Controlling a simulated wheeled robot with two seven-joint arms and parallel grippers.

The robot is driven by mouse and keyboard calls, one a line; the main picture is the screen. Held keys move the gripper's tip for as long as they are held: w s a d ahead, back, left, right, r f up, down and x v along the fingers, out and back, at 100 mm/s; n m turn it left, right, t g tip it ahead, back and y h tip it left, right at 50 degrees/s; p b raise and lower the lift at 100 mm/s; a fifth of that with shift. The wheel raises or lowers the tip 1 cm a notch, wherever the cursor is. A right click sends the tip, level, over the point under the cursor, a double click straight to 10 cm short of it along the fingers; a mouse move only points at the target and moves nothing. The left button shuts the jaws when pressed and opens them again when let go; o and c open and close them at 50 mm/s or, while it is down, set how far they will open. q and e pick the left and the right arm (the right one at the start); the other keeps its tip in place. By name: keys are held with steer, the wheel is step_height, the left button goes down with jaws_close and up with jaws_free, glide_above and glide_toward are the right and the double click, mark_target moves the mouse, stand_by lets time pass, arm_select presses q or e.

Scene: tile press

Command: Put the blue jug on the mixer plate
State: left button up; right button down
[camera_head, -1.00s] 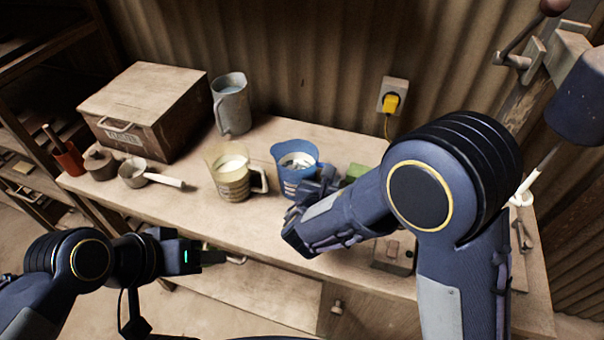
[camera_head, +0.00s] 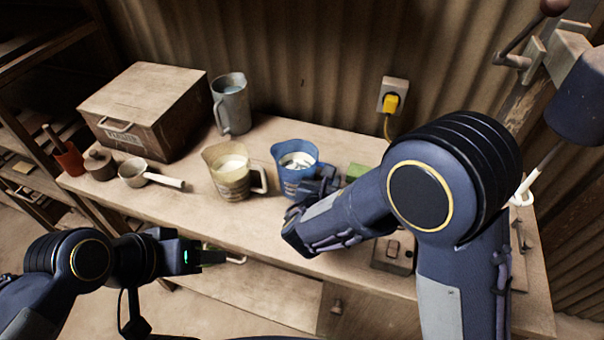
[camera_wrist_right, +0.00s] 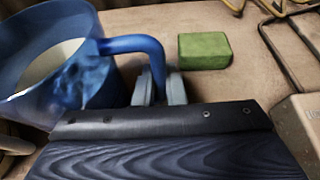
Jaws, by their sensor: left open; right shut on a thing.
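The blue jug (camera_head: 290,178) stands upright on the bench, with pale contents inside. In the right wrist view the jug (camera_wrist_right: 95,85) is at the left and its handle reaches between my fingers. My right gripper (camera_wrist_right: 160,88) is shut on that handle; in the head view it sits at the jug's right side, partly hidden by its own wrist. My left gripper (camera_head: 218,257) is open and empty, low in front of the bench's front edge. A dark mixer head (camera_head: 580,100) with a pale rod hangs at the far right. I cannot make out the mixer plate; my right arm covers much of that area.
A cream jug (camera_head: 231,182) stands close left of the blue jug. A grey jug (camera_head: 232,105), a wooden box (camera_head: 145,110) and a ladle (camera_head: 135,173) are farther left. A green block (camera_wrist_right: 203,50) lies right of the handle. A switch box (camera_head: 394,254) sits near the front edge.

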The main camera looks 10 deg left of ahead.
steer(key=shift+r, duration=0.2)
steer(key=shift+r, duration=0.8)
steer(key=s+a+r, duration=0.4)
steer(key=s+r, duration=0.7)
steer(key=s, duration=0.2)
steer(key=shift+a, duration=0.15)
steer(key=shift+s, duration=0.1)
